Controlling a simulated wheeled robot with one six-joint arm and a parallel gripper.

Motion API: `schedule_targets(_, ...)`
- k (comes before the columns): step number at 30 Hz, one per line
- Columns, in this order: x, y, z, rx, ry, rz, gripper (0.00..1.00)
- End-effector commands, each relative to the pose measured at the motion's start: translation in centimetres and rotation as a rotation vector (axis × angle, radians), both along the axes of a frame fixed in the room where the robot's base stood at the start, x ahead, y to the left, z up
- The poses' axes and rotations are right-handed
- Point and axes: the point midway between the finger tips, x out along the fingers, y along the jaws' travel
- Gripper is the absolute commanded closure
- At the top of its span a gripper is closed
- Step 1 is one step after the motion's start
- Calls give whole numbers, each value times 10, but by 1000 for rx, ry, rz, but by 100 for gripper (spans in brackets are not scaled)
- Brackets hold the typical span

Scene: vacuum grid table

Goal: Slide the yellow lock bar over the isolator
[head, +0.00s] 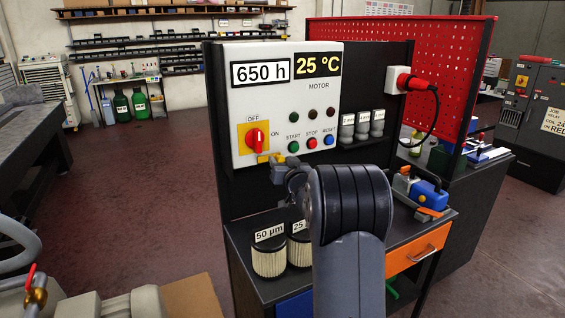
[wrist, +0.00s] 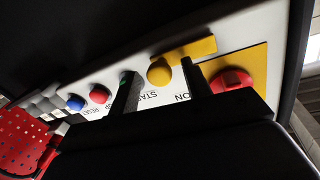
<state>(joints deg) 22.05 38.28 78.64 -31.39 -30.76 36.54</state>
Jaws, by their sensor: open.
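The isolator (head: 257,138) is a red rotary knob on a yellow plate on the white panel, with OFF printed above and ON to its right. It also shows in the wrist view (wrist: 232,82). The yellow lock bar (head: 265,157) sits just below and right of the isolator. In the wrist view, the bar (wrist: 199,46) lies beside the yellow plate, apart from the red knob, with a round yellow knob (wrist: 159,73) on it. My gripper (wrist: 158,70) is open, its fingers either side of that round knob; contact cannot be told. In the head view my arm partly hides my gripper (head: 277,165).
START, STOP and RESET buttons (head: 311,143) are right of the isolator. Labelled filters (head: 269,258) stand on the bench below. A blue device (head: 424,191) lies at the bench's right.

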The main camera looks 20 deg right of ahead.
Motion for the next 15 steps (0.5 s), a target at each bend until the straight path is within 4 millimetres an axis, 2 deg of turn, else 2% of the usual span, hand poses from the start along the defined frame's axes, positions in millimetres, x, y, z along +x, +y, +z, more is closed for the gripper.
schedule_targets(2, 0, 0, 0, 0, 0, 0, 54)
schedule_targets(15, 0, 0, 0, 0, 0, 0, 90)
